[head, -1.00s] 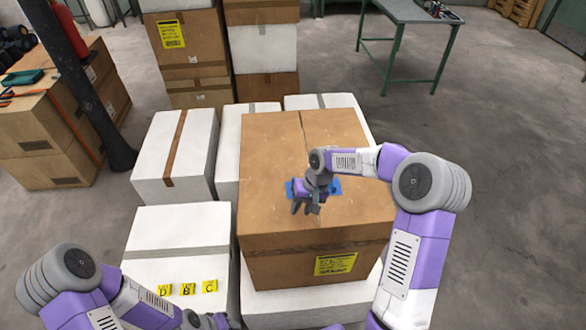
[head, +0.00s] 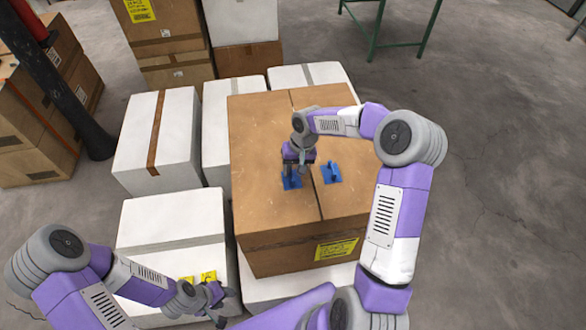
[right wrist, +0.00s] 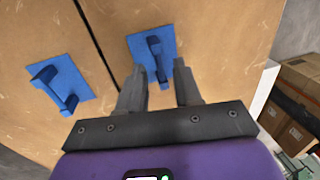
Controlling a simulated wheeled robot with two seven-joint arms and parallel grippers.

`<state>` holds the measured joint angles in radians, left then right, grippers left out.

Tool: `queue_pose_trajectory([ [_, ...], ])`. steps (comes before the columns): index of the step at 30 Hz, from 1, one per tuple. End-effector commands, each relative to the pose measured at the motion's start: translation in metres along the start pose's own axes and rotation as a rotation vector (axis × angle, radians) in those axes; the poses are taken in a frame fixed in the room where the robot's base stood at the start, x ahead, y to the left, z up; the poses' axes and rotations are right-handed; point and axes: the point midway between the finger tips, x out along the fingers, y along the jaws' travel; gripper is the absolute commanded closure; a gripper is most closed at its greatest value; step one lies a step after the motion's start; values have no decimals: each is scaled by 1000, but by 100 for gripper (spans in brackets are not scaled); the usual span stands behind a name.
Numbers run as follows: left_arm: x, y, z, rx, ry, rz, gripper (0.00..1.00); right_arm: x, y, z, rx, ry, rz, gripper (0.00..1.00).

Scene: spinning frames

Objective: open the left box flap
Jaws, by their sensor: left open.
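The brown box (head: 262,220) is closed, with two top flaps meeting at a seam. The left flap (head: 258,140) carries a blue handle (head: 291,182); the right flap (head: 340,122) carries another blue handle (head: 331,173). My right gripper (head: 293,172) points down at the left flap's handle and partly hides it. In the right wrist view its open fingers (right wrist: 160,82) are on either side of the end of that handle (right wrist: 153,48), with gaps visible; the right flap's handle (right wrist: 62,86) is to the left. My left gripper (head: 222,306) is open and empty, low over a white box.
The white box (head: 170,215) with yellow labels stands at the front left. More white boxes (head: 160,150) stand behind it, and stacked cartons (head: 170,45) are at the back. A green-legged table (head: 390,25) is at the back right. The floor at the right is clear.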

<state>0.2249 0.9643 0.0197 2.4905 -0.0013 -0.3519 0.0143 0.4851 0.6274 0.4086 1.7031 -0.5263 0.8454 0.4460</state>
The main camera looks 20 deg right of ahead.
Motion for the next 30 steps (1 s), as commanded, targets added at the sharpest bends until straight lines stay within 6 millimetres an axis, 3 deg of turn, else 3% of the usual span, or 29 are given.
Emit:
queue_pose_trajectory([
  [10,0,0,0,0,0,0,57,5,0,0,-1,0,0,68],
  [17,0,0,0,0,0,0,57,5,0,0,-1,0,0,100],
  [30,0,0,0,0,0,0,57,4,0,0,0,-1,0,100],
])
